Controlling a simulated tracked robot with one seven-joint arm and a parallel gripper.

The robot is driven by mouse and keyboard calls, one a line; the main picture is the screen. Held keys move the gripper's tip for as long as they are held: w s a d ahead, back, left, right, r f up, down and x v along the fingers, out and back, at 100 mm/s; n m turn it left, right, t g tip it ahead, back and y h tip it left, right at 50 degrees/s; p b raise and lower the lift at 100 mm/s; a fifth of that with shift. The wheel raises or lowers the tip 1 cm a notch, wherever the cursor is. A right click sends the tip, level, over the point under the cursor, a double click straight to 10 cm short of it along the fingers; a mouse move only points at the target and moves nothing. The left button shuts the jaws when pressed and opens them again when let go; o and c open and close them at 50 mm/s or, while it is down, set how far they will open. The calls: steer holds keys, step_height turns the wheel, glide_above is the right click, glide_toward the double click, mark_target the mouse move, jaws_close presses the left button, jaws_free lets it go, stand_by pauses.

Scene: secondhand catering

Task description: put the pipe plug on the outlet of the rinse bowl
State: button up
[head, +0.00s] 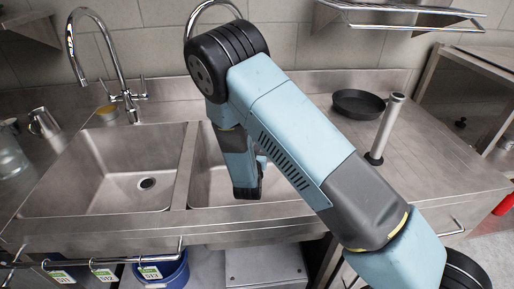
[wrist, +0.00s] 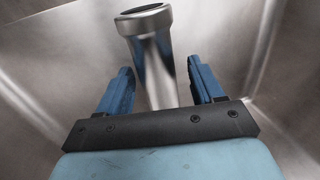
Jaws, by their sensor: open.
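In the wrist view a shiny metal pipe (wrist: 153,62) with a thick collar at its top stands between the two blue fingers of my gripper (wrist: 162,78). The fingers are open, with a gap on each side; its lower end is hidden. In the head view my gripper (head: 247,190) is down in the right bowl (head: 285,190), and my arm hides much of that bowl. The left bowl (head: 105,170) is empty, with an open round outlet (head: 148,184). Another upright metal pipe with a black foot (head: 387,128) stands on the right worktop. I cannot tell which bowl is the rinse bowl.
A black pan (head: 358,103) lies on the right worktop behind the standing pipe. A tall tap (head: 112,65) rises behind the left bowl. Metal cups (head: 43,123) and a glass jar (head: 8,155) stand at left. Below the front edge are labels and a blue bucket (head: 168,272).

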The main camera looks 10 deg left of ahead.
steer(key=s, duration=0.7)
steer(key=shift+s, duration=0.25)
